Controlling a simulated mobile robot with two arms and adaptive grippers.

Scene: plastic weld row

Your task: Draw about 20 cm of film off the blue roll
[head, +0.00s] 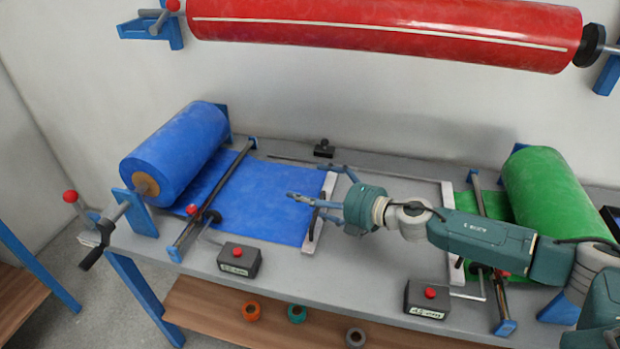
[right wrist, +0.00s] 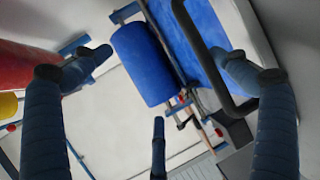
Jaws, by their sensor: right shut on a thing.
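The blue roll (head: 178,152) sits in its stand at the left of the bench. Blue film (head: 262,198) lies flat from it, passing under a dark cross bar (head: 215,192) to a pale end bar (head: 312,238) with a dark handle. My right gripper (head: 318,190) is at this end bar, shut on its handle; the fingers partly cover the bar. In the right wrist view the dark handle (right wrist: 202,62) passes by one finger of the gripper (right wrist: 165,85), with the blue roll (right wrist: 146,62) and film (right wrist: 205,30) beyond. The exact contact is hidden. My left gripper is not in view.
A green roll (head: 550,195) with its own film and pale bar (head: 449,215) stands right. Two black button boxes (head: 240,260) (head: 427,299) sit at the front edge. A red roll (head: 390,30) hangs above. Grey bench (head: 385,260) is bare between the two pale bars.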

